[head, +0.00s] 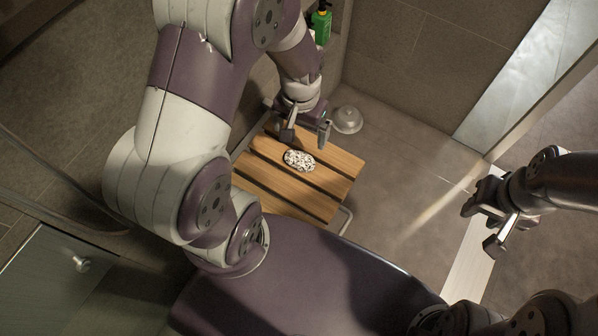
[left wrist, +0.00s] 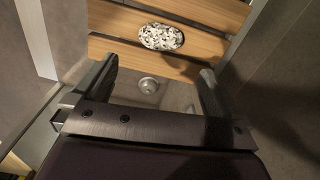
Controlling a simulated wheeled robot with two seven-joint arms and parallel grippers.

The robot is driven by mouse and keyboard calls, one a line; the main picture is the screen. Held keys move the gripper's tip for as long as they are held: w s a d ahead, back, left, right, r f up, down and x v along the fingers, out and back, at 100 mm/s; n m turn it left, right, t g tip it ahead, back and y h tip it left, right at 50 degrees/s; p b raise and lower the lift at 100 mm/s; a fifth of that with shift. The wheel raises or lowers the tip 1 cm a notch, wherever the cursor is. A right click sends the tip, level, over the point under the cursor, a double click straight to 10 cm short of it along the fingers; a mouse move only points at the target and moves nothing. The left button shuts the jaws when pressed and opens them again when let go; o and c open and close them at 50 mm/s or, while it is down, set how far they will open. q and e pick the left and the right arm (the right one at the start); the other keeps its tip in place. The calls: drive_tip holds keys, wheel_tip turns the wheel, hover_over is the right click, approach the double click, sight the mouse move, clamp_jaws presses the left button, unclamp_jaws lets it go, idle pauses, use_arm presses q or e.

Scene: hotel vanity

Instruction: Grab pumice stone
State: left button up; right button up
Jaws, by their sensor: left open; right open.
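The pumice stone (head: 299,160) is a speckled white and black oval. It lies on a slatted wooden bench (head: 322,204), across the middle slats. It also shows in the left wrist view (left wrist: 161,37), at the top centre, beyond my fingers. My left gripper (head: 307,137) is open and empty, just behind and above the stone in the head view, not touching it. Its two fingers also show in the left wrist view (left wrist: 155,88). My right gripper (head: 488,227) is open and empty at the right, far from the bench.
A round metal dome (head: 347,120) sits on the floor behind the bench; it shows in the left wrist view too (left wrist: 149,85). A green bottle (head: 321,23) stands at the back. Walls close in behind; open floor lies right of the bench.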

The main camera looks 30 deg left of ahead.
use_arm(q)
drive_tip(key=b, duration=0.3)
hover_over(300, 158)
wheel_tip(300, 158, down, 8)
drive_tip(key=shift+d+r, duration=0.15)
drive_tip(key=shift+r, duration=0.05)
wheel_tip(300, 158, down, 5)
drive_tip(key=b, duration=0.3)
drive_tip(key=shift+r, duration=0.1)
drive_tip(key=c, duration=0.8)
